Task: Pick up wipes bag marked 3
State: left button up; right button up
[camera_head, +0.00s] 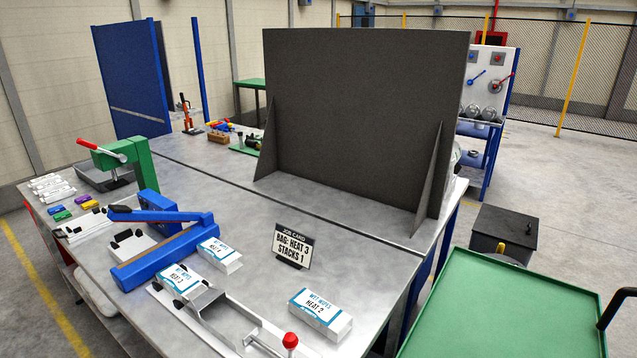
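Three white wet-wipes packs with blue-edged labels lie on the grey metal table. The wipes bag that appears marked HEAT 3 (180,281) lies in front of the blue sealer, touching or close to a silver metal fixture (215,312). The pack marked HEAT 2 (320,312) lies to the right, near the table's front. A third pack (220,253) lies beside the blue sealer's right end; its number is too small to read surely. Neither of my grippers is in view.
A job card (293,246) reading "BAG: HEAT 3, STACKS 1" stands mid-table. The blue sealer (165,250), a green press (130,165) and a tall dark panel (365,120) stand around. A red-knobbed lever (290,341) rises in front. A green cart (500,310) is at right.

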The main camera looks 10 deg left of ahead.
aim_at(178, 283)
jog(key=u, duration=1.3)
jog(key=j+u, duration=0.25)
jog(key=u, duration=0.15)
jog(key=j+u, duration=0.4)
jog(key=l, duration=0.1)
